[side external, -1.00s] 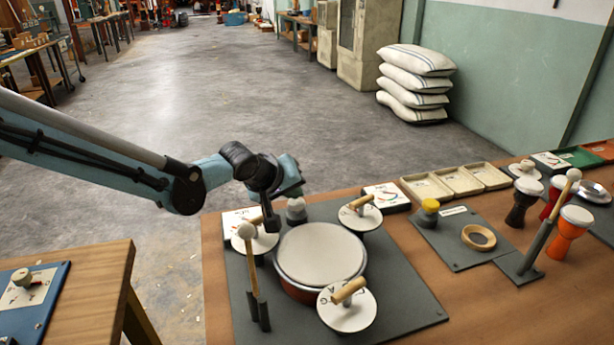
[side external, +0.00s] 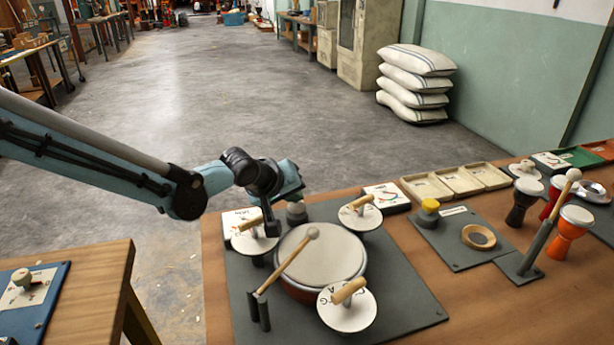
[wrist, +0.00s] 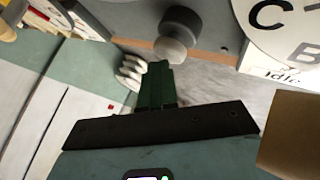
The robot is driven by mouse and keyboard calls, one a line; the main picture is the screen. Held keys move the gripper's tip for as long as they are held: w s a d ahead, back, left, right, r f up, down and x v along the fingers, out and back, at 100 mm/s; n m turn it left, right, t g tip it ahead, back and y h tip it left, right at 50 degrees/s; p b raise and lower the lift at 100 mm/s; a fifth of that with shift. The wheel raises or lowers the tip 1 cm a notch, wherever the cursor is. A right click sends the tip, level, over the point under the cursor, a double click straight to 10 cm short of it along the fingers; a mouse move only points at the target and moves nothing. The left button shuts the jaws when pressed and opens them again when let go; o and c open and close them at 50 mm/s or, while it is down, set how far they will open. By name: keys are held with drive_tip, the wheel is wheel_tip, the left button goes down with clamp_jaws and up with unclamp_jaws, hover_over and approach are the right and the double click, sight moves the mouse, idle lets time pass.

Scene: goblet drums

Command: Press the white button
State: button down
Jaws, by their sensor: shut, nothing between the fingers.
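The white button is a pale cap on a grey round body (side external: 297,213), standing behind the drum. The wrist view shows its pale cap (wrist: 170,50) just beyond my fingertips. My gripper (side external: 271,230) points down beside the button, to its left in the side view. In the wrist view its dark green fingers (wrist: 159,66) are together and empty. The tips are very close to the cap; I cannot tell whether they touch it. A mallet (side external: 289,262) leans over the pale drum (side external: 325,262), its round head over the drumskin.
White lettered discs with wooden handles surround the drum, one (side external: 254,238) right by my gripper, others (side external: 360,214) (side external: 348,308) at its right. Small goblet drums (side external: 570,230) stand at far right.

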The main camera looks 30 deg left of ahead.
sight(293, 206)
drive_tip(key=shift+f, duration=0.5)
idle(0.3)
drive_tip(key=shift+r, duration=1.45)
drive_tip(key=shift+r, duration=2.5)
